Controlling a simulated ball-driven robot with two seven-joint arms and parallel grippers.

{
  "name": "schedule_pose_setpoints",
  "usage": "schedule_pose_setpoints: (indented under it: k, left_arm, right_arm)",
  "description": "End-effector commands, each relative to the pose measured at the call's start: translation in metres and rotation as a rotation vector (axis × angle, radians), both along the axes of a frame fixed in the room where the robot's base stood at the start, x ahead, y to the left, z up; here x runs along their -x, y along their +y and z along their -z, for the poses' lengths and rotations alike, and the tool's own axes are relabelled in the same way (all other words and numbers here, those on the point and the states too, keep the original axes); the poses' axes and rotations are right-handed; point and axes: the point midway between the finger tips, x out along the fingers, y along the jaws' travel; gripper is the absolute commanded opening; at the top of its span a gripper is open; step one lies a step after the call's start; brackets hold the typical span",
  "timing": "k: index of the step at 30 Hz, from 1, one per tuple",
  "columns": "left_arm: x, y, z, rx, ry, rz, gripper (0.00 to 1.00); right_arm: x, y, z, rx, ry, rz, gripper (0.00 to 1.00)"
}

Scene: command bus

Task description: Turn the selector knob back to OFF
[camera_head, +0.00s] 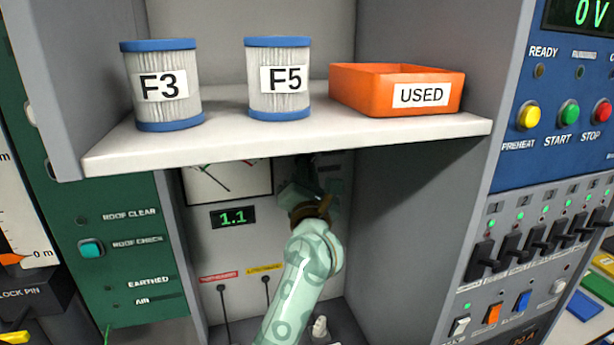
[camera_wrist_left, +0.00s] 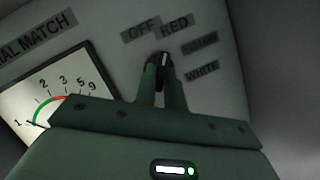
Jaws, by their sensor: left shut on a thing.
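The selector knob (camera_wrist_left: 164,59) is small and dark with a pale pointer mark, on the grey panel in the left wrist view. Above it are the labels OFF (camera_wrist_left: 141,30) and RED (camera_wrist_left: 177,24), with a blurred label and WHITE (camera_wrist_left: 202,69) to its right. The pale mark points up towards OFF and RED; I cannot tell which exactly. My left gripper (camera_wrist_left: 162,68) is shut on the knob, one finger on each side. In the head view my left gripper (camera_head: 304,180) is under the shelf and hides the knob. My right gripper is out of view.
A white shelf (camera_head: 290,146) passes just above my left arm, holding filters F3 (camera_head: 160,112) and F5 (camera_head: 278,102) and an orange USED bin (camera_head: 355,95). A meter (camera_head: 228,182) is left of the gripper. A grey side wall (camera_head: 405,220) stands to the right.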

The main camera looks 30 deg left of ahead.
Motion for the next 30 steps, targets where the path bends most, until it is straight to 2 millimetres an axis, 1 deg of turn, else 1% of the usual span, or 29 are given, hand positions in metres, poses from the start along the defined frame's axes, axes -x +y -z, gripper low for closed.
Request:
schedule_pose_setpoints:
  k: [1, 15, 21, 30]
  left_arm:
    - [-0.001, 0.000, 0.004, 0.017, -0.021, 0.000, 0.00]
    - [-0.004, -0.003, 0.007, 0.253, -0.298, 0.000, 0.00]
    - [-0.005, -0.004, 0.007, 0.338, -0.393, 0.000, 0.00]
    - [-0.005, -0.004, 0.004, 0.404, -0.471, 0.000, 0.00]
  right_arm:
    - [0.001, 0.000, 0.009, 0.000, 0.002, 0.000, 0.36]
    - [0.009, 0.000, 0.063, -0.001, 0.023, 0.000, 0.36]
    - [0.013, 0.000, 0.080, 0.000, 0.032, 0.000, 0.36]
    - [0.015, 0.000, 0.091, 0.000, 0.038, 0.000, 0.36]
